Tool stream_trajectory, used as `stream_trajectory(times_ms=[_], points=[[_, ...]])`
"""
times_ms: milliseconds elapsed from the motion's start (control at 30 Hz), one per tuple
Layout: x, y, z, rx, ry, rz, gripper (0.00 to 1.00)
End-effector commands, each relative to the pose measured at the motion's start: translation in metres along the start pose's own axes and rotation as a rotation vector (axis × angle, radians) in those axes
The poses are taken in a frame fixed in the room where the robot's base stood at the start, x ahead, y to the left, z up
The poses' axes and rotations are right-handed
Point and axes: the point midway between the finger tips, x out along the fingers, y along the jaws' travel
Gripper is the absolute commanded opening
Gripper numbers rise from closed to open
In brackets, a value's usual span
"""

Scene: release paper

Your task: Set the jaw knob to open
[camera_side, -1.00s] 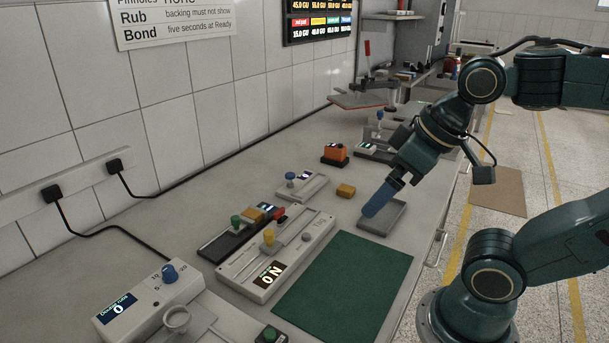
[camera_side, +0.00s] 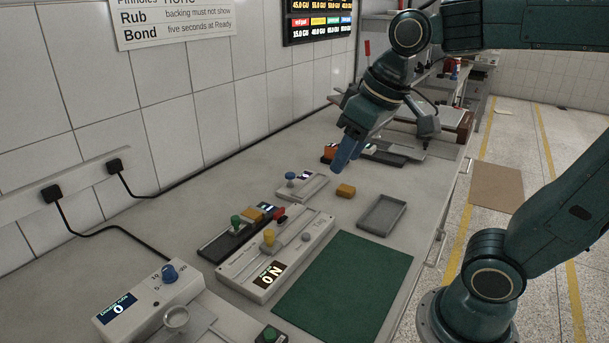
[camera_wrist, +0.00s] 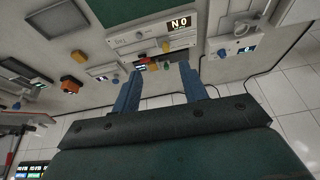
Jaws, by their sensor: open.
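No knob's label naming the jaw is readable, so I cannot tell for sure which is the jaw knob. A small grey box (camera_side: 308,187) carries a blue knob (camera_side: 290,177) and a small lit display; the box also shows in the wrist view (camera_wrist: 103,73). The fingers frame the bench in the wrist view (camera_wrist: 160,68).
An orange block (camera_side: 345,190) lies beside the small box. A grey tray (camera_side: 382,215) and green mat (camera_side: 345,285) lie to the right. A dial box with a blue knob (camera_side: 169,273) stands front left. An orange device is partly behind my gripper.

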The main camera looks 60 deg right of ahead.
Motion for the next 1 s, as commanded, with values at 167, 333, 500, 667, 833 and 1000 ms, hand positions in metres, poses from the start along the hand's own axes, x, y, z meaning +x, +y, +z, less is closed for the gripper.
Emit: stream_trajectory(times_ms=[167, 333, 500, 667, 833, 1000], points=[[0.008, 0.000, -0.040, 0.016, -0.051, 0.003, 0.43], [0.021, 0.000, -0.076, 0.029, -0.095, 0.006, 0.43], [0.038, 0.001, -0.110, 0.043, -0.138, 0.009, 0.43], [0.060, 0.002, -0.140, 0.057, -0.180, 0.012, 0.43], [0.088, 0.003, -0.169, 0.070, -0.224, 0.016, 0.43], [0.120, 0.005, -0.194, 0.084, -0.268, 0.020, 0.43]])
